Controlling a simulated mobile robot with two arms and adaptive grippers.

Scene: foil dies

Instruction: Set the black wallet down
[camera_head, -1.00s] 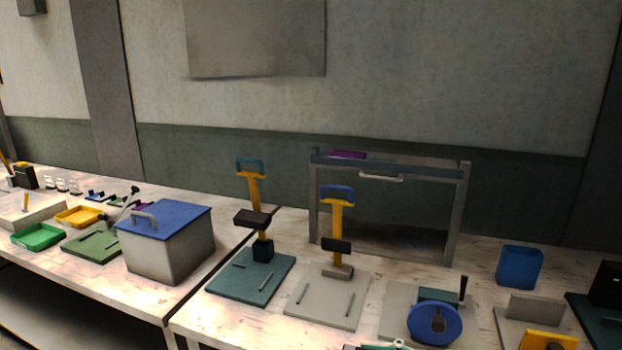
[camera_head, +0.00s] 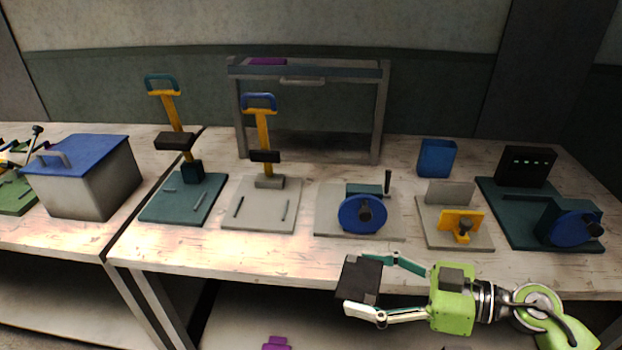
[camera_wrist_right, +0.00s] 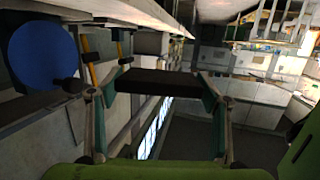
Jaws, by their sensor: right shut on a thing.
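The black wallet (camera_head: 359,279) is a dark flat block in front of the bench's front edge in the head view. My right gripper (camera_head: 372,283) is shut on it, with one finger at its far side and one at its near side. In the right wrist view the wallet (camera_wrist_right: 158,81) spans between the two fingertips (camera_wrist_right: 150,88). It appears clear of the bench, with the lower shelf below. My left gripper is not in view.
The wooden bench (camera_head: 180,257) holds lever presses (camera_head: 265,150), a blue-wheeled device (camera_head: 362,213), a yellow clamp (camera_head: 461,224), a blue bin (camera_head: 436,158) and a blue-lidded box (camera_head: 85,180). A strip along the front edge is bare. A purple thing (camera_head: 277,343) lies low down.

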